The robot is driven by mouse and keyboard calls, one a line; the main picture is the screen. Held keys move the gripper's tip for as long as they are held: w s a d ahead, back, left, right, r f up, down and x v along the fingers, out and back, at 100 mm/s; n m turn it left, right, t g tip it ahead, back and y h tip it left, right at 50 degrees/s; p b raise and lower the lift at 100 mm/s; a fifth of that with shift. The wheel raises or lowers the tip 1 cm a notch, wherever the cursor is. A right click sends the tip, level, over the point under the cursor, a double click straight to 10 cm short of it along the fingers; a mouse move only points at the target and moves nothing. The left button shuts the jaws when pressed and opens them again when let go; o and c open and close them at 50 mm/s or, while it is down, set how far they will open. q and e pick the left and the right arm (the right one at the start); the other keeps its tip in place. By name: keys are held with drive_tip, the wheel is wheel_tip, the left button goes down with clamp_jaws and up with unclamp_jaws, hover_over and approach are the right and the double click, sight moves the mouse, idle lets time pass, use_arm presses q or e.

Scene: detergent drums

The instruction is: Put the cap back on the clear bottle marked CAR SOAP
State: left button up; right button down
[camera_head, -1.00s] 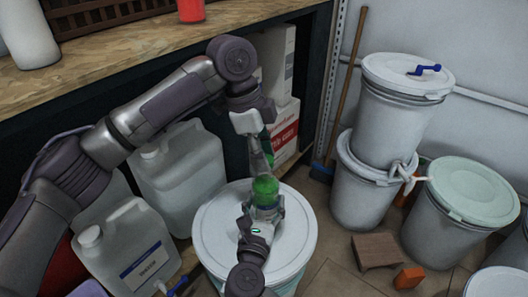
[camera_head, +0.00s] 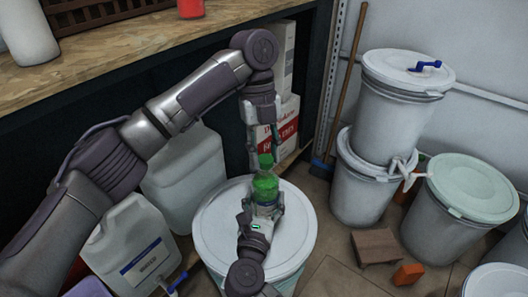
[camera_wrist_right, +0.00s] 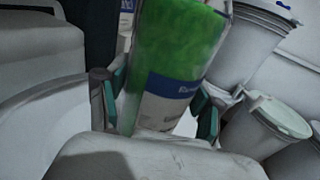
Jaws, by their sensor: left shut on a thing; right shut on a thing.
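A clear bottle (camera_head: 265,188) with green contents stands upright above the white drum lid in the head view. My right gripper (camera_head: 262,211) is shut around its lower part. In the right wrist view the bottle (camera_wrist_right: 178,45) fills the middle, between teal finger pads (camera_wrist_right: 160,100). Its blue and white label is only partly readable, and I cannot make out CAR SOAP. My left gripper (camera_head: 265,155) points down right over the bottle's top. It is shut on a small green cap (camera_head: 266,160) at the bottle's mouth. I cannot tell whether the cap is seated on the neck.
A large white drum (camera_head: 215,225) is below the bottle. White jerrycans (camera_head: 185,180) stand at left, below a wooden shelf (camera_head: 110,55). Stacked white drums (camera_head: 400,110) and a green-lidded drum (camera_head: 470,190) stand at right. A wooden block (camera_head: 376,248) and an orange block (camera_head: 408,274) lie on the floor.

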use_arm(q)
drive_tip(key=m+y, duration=0.1)
drive_tip(key=m, duration=0.4)
drive_tip(key=shift+w+d+r, duration=0.1)
drive_tip(key=shift+d, duration=0.05)
drive_tip(key=m+y, duration=0.1)
drive_tip(key=m, duration=0.2)
drive_tip(key=m+y, duration=0.1)
drive_tip(key=m, duration=0.2)
drive_tip(key=shift+m, duration=0.4)
drive_tip(key=o, duration=0.7)
drive_tip(key=shift+r, duration=2.15)
drive_tip(key=shift+c, duration=0.3)
